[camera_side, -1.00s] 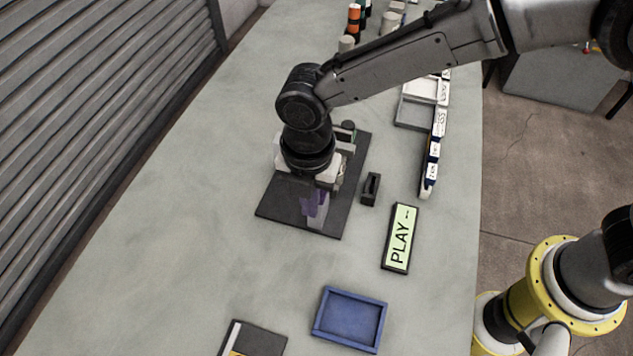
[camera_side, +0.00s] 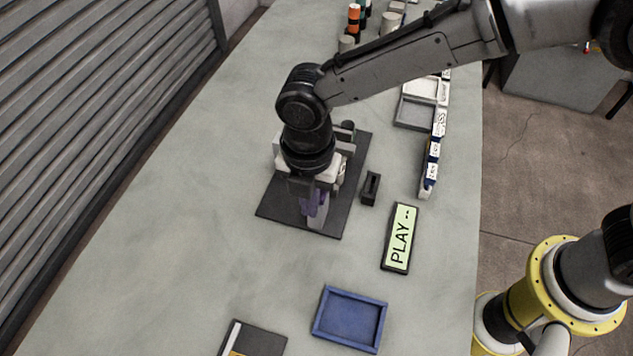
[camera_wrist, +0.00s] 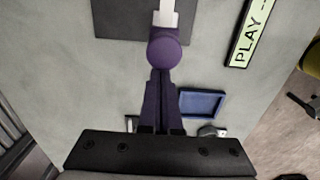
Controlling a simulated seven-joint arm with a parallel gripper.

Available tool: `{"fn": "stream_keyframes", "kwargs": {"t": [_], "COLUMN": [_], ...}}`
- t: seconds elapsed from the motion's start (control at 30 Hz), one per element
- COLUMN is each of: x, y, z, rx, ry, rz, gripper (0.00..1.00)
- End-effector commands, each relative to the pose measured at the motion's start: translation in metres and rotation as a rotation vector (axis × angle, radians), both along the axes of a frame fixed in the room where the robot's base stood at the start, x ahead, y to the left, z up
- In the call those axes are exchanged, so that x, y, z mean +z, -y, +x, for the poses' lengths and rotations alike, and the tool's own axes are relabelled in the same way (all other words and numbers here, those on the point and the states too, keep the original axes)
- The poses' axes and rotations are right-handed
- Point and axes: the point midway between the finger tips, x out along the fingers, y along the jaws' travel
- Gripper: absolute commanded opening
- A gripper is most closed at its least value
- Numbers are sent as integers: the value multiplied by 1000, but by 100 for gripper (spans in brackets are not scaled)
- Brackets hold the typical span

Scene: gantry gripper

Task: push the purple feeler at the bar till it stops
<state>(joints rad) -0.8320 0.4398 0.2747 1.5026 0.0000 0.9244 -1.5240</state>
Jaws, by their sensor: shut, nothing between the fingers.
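The purple feeler (camera_wrist: 164,51) shows in the wrist view as a round purple end, with a pale grey bar (camera_wrist: 167,14) directly beyond it. In the side view a purple part (camera_side: 307,203) shows over the front of the black plate (camera_side: 272,208), beside a light grey upright. My gripper (camera_wrist: 161,72) is shut and empty, its long dark purple fingers pointing at the feeler. The fingertips appear at or very near the round end; I cannot tell whether they touch. In the side view my wrist hides much of the fixture.
A small black slotted block (camera_side: 371,188) stands right of the plate. A "PLAY" display (camera_side: 399,239) lies nearer, at the right. A blue tray (camera_side: 321,327) and a dark flat block (camera_side: 262,342) lie in front. Grey trays (camera_side: 414,113) stand behind. The table's left side is clear.

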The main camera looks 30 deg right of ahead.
Motion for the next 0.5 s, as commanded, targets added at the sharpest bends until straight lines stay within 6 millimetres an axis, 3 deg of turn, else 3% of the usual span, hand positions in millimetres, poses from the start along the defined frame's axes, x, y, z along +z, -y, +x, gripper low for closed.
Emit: {"fn": "stream_keyframes", "kwargs": {"t": [0.5], "x": [0], "y": [14], "z": [14], "rx": [-2], "ry": [0], "rz": [0], "gripper": [0]}}
